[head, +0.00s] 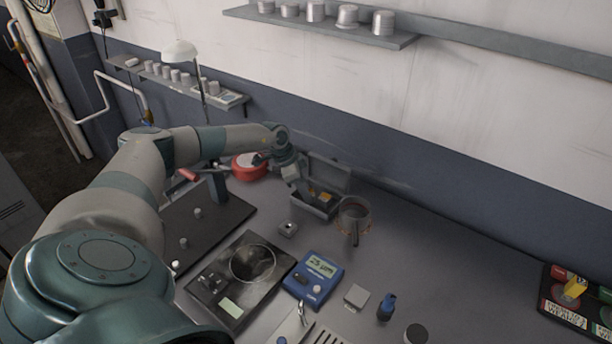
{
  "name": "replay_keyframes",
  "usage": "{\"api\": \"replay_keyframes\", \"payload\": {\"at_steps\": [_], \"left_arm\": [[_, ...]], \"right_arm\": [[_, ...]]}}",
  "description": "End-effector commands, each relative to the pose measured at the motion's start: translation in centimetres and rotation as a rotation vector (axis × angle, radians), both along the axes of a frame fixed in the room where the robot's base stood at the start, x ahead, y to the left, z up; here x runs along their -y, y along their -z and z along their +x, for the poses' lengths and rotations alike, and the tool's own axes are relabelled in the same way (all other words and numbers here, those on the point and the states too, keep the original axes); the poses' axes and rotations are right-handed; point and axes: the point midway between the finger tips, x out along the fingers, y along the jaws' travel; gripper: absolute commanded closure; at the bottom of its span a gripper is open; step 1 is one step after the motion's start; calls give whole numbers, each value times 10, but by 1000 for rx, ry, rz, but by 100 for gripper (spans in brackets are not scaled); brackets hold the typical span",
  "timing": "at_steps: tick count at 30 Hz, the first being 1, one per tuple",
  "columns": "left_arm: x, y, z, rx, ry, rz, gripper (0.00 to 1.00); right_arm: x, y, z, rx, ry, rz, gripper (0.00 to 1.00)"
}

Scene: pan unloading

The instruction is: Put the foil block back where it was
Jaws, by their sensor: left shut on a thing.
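My left gripper (299,186) reaches down at the left side of a small open dark box (318,209) near the wall. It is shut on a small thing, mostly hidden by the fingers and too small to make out. A small orange-yellow piece (324,197) shows at the box, beside the fingertips; I cannot tell whether it is held. I cannot tell for certain which thing is the foil block. A small light grey square block (355,296) lies on the bench right of the blue gauge. My right gripper is not in view.
A cup with a handle (354,218) stands close right of the box. A red round container (249,167) is behind my wrist. A scale (231,308), the blue gauge (313,279) and a small grey block (288,229) stand in front.

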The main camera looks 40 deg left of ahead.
Motion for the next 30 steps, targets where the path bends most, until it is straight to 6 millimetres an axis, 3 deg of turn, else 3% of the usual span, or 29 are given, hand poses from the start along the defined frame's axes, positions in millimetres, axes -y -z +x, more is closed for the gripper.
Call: {"api": "replay_keyframes", "payload": {"at_steps": [2,3,17,23,30], "left_arm": [[0,2,0,-1,0,-1,96],[0,2,0,0,0,0,65],[-1,-3,-1,2,1,0,65],[-6,-21,-7,2,0,1,65],[-17,-58,-19,4,1,2,65]], "right_arm": [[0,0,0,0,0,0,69],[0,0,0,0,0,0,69],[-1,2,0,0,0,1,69],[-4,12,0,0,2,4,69],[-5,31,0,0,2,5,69]]}}
